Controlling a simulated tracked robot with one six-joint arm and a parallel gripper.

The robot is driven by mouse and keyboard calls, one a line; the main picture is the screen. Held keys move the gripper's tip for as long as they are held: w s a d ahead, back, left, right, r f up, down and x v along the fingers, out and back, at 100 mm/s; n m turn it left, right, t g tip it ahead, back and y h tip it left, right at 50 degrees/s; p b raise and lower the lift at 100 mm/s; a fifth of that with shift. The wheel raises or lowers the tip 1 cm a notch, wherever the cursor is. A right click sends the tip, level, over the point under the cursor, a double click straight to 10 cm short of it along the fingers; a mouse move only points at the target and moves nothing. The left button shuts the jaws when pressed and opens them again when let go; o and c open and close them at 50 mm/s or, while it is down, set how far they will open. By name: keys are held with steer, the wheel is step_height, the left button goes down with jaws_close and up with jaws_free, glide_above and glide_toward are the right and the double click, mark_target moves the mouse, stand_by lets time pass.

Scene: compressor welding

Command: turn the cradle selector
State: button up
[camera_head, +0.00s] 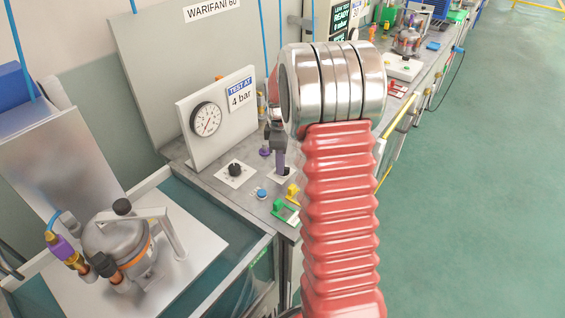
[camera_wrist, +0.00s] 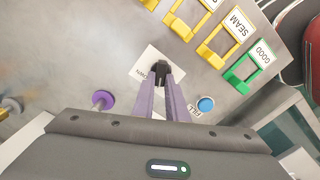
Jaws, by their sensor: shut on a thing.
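The cradle selector is a small black knob (camera_wrist: 161,69) on a white square plate (camera_wrist: 146,57), with a label that seems to read DOWN. My gripper (camera_wrist: 162,84) has its purple fingers closed on the knob in the wrist view. In the head view my gripper (camera_head: 280,168) points down at the selector's white plate (camera_head: 290,174) on the grey bench, and the knob is hidden by the fingers. The knob's exact angle is hard to tell.
A blue button (camera_wrist: 206,104) and a purple knob (camera_wrist: 103,99) flank my fingers. Yellow (camera_wrist: 219,40) and green (camera_wrist: 243,71) labelled brackets stand along the bench edge. Another dial (camera_head: 235,170), a pressure gauge (camera_head: 206,119) and a compressor (camera_head: 120,250) are left.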

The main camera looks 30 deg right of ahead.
steer(key=shift+w+d, duration=0.1)
steer(key=shift+d, duration=0.2)
jaws_close()
steer(key=shift+a+r, duration=0.1)
